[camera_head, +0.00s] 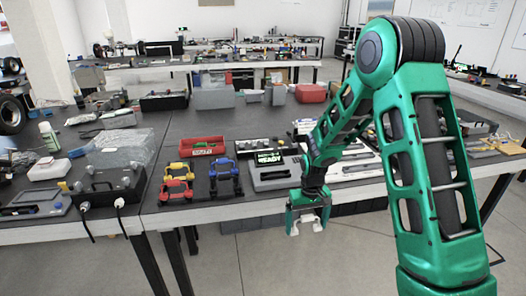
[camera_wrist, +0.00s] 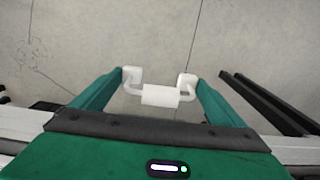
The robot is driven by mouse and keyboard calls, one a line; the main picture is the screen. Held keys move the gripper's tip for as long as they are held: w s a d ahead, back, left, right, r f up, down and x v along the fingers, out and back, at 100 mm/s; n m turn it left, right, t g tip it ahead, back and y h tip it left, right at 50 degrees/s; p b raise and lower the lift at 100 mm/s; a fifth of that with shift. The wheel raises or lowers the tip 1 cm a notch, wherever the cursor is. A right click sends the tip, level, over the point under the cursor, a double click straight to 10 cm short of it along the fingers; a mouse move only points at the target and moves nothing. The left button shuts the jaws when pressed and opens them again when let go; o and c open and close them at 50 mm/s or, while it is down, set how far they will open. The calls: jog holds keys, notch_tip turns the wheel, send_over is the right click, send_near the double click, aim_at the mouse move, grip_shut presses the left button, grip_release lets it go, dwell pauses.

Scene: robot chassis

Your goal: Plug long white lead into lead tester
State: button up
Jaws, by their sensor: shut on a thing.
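My gripper (camera_head: 306,226) hangs in front of the table's near edge, above the floor. In the wrist view its green fingers with white tips (camera_wrist: 160,80) are shut on a white piece, seemingly the white lead (camera_wrist: 160,96). This shows as a short thick body with thin curved ends; any further length is hidden. A grey case with a green-lit screen (camera_head: 270,176) sits on the table left of my arm. A black box (camera_head: 108,188) with white-ended cables hanging over the edge sits farther left. I cannot tell for certain which one is the lead tester.
Red and yellow clamp-like holders (camera_head: 176,181), a blue one (camera_head: 224,177) and a red tray (camera_head: 203,146) stand on the dark table (camera_head: 185,124). Its pale front edge (camera_head: 215,210) lies close behind my gripper. The floor in front (camera_head: 265,258) is clear.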

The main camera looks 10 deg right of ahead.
jog(key=shift+a, duration=0.25)
